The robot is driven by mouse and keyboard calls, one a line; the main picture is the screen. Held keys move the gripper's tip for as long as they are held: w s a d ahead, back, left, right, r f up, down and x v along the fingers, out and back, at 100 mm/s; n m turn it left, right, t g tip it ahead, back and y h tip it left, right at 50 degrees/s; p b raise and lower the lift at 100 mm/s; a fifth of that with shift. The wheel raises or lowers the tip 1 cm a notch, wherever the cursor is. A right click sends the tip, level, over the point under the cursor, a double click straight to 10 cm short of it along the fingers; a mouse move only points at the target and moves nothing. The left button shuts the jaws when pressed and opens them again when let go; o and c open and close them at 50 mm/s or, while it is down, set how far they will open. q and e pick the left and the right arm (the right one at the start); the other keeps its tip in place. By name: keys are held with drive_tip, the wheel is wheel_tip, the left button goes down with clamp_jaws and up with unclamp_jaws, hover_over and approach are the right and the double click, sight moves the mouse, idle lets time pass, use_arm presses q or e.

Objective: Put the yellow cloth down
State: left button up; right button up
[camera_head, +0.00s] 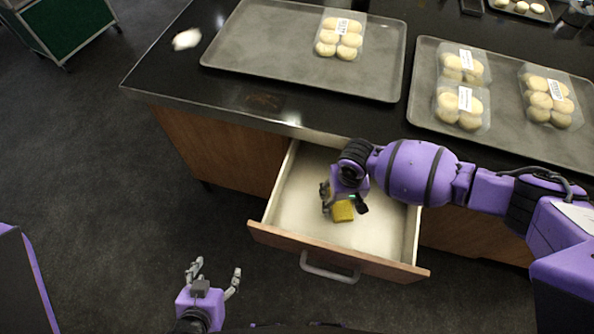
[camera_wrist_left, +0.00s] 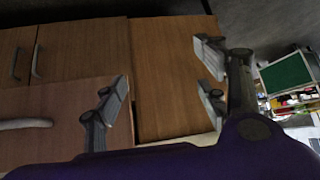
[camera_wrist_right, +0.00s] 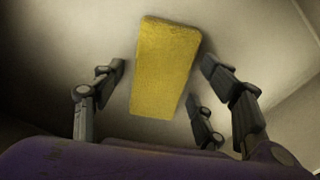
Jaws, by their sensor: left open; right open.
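The yellow cloth (camera_head: 342,211) is a small folded block lying inside the open drawer (camera_head: 386,228). My right gripper (camera_head: 344,203) reaches down into the drawer right at the cloth. In the right wrist view the cloth (camera_wrist_right: 164,68) lies on the pale drawer floor between and beyond the spread fingers (camera_wrist_right: 160,100), apart from them. My right gripper is open and empty. My left gripper (camera_head: 216,275) is open and empty, low in front of the drawer on the left. The left wrist view shows its spread fingers (camera_wrist_left: 165,95) before wooden cabinet fronts.
The drawer handle (camera_head: 328,268) faces me. Above the drawer, a dark counter (camera_head: 265,104) holds a grey tray (camera_head: 250,50) with a pack of buns (camera_head: 340,37), and another tray (camera_head: 425,75) with several packs.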

wheel_tip(320, 180, up, 12)
drive_tip(key=p, duration=0.1)
drive_tip(key=shift+r+p, duration=0.15)
drive_tip(key=shift+p, duration=0.25)
idle(0.4)
